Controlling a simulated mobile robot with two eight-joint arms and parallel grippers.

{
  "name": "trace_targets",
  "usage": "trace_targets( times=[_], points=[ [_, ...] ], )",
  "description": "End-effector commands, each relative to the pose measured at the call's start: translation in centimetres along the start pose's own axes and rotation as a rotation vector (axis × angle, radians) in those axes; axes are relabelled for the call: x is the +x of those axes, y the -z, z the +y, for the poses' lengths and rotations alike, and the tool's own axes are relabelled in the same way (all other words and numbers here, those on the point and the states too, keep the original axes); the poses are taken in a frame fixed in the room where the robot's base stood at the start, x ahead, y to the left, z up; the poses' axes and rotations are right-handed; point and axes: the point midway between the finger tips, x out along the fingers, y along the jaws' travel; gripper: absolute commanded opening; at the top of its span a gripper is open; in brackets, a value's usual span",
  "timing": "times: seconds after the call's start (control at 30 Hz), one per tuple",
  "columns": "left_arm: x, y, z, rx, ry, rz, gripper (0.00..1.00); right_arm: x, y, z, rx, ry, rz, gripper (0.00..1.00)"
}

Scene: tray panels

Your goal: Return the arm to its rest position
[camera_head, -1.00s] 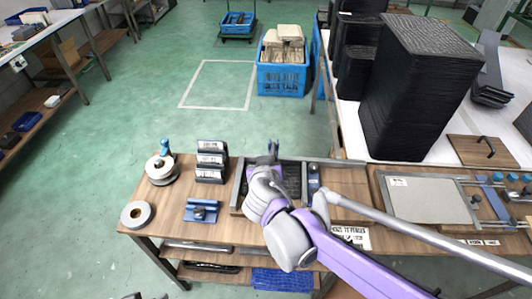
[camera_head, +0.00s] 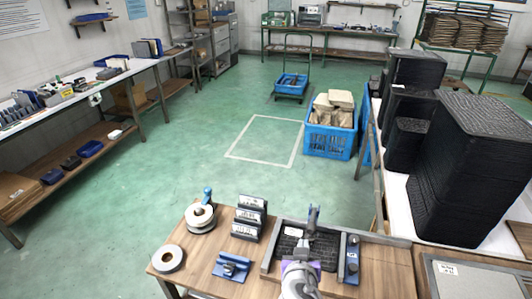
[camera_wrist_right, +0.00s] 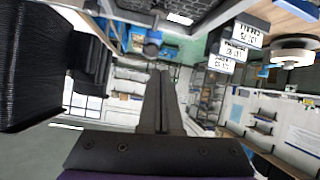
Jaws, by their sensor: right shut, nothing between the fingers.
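My right arm, grey and purple, comes up from the bottom edge of the head view. My right gripper (camera_head: 312,215) is at its tip, over or beside the dark tray panel in the frame (camera_head: 268,262) on the wooden workbench. In the right wrist view the two dark fingers (camera_wrist_right: 160,100) lie together with nothing between them. I cannot tell the exact height of the gripper above the bench. My left gripper is in neither view.
On the wooden bench (camera_head: 205,262) stand labelled dark holders (camera_head: 249,217), tape rolls (camera_head: 199,216) and a blue tool (camera_head: 231,266). Tall black tray stacks (camera_head: 470,170) stand on the white table at right. A blue crate (camera_head: 330,143) is on the floor beyond. The green floor at left is open.

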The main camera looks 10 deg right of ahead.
Motion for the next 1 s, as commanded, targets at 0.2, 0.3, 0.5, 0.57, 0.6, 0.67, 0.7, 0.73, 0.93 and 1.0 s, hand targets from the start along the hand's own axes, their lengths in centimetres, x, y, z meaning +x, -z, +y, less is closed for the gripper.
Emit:
trace_targets(
  times=[0.2, 0.3, 0.5, 0.57, 0.6, 0.67, 0.7, 0.73, 0.93, 1.0],
  points=[
    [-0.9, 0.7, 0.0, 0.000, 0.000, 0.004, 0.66, -1.2, -2.1, 2.9, -0.029, -0.021, -0.128, 0.00],
    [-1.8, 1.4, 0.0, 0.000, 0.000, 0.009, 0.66, -3.0, -4.7, 5.1, -0.061, -0.005, -0.270, 0.00],
    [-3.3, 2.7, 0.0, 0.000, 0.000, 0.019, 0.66, -7.5, -9.3, 6.3, -0.116, 0.145, -0.501, 0.00],
    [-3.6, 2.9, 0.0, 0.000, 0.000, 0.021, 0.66, -8.6, -10.1, 6.0, -0.125, 0.198, -0.537, 0.00],
    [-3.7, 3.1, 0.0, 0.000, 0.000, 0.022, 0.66, -9.2, -10.6, 5.8, -0.131, 0.229, -0.555, 0.00],
    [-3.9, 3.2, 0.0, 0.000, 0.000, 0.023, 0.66, -9.8, -10.9, 5.5, -0.136, 0.267, -0.571, 0.00],
    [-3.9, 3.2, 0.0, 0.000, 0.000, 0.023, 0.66, -10.1, -11.1, 5.4, -0.140, 0.285, -0.577, 0.00],
    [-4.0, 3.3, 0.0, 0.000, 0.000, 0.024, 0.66, -10.3, -11.2, 5.3, -0.142, 0.295, -0.581, 0.00],
    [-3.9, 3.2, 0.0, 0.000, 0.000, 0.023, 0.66, -10.4, -11.4, 5.1, -0.146, 0.309, -0.585, 0.00],
    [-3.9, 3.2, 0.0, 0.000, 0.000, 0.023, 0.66, -10.4, -11.4, 5.1, -0.146, 0.309, -0.585, 0.00]
  ],
)
